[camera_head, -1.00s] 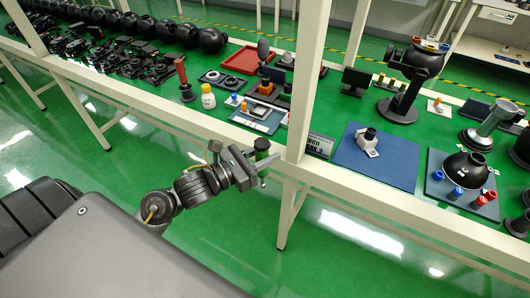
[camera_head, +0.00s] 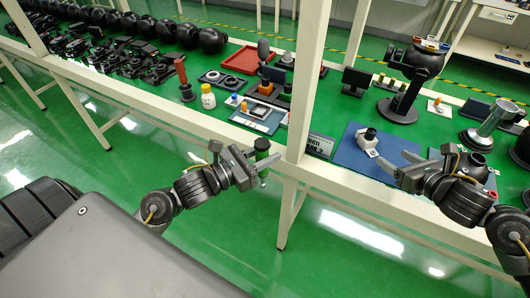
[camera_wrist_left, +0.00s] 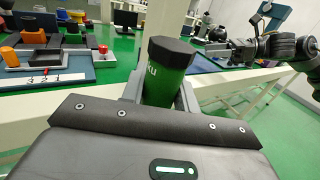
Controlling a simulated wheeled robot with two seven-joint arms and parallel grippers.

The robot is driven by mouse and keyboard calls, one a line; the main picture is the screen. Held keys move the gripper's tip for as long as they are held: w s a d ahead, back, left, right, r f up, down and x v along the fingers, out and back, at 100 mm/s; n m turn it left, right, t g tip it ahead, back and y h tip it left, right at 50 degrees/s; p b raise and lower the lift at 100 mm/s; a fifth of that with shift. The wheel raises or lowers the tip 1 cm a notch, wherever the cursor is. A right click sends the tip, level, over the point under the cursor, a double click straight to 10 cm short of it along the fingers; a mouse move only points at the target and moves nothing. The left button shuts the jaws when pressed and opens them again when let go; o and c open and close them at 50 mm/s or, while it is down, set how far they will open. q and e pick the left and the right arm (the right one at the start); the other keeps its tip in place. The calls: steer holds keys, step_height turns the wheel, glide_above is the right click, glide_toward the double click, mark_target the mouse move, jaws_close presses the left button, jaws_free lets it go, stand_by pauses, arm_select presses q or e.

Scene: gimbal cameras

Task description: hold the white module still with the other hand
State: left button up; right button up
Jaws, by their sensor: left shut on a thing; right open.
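The white module (camera_head: 367,142), with a dark round top part, stands on a blue mat (camera_head: 350,158) on the bench. My right gripper (camera_head: 395,164) is open and empty, just right of the module, its fingers pointing left toward it. I see a gap between them. My left gripper (camera_head: 260,166) is shut on a green cylinder with a black cap (camera_head: 262,151), held in front of the bench edge near a white post. The green cylinder (camera_wrist_left: 166,82) fills the middle of the left wrist view, with partly hidden lettering on it.
A white post (camera_head: 303,80) rises between my two grippers. A black sign (camera_head: 319,146) stands left of the blue mat. A black stand (camera_head: 405,95) is behind it.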

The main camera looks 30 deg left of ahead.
mark_target(372, 144)
steer(key=shift+x, duration=6)
steer(key=shift+r, duration=0.1)
steer(key=c, duration=1)
steer(key=shift+d, duration=0.1)
steer(key=shift+c, duration=0.2)
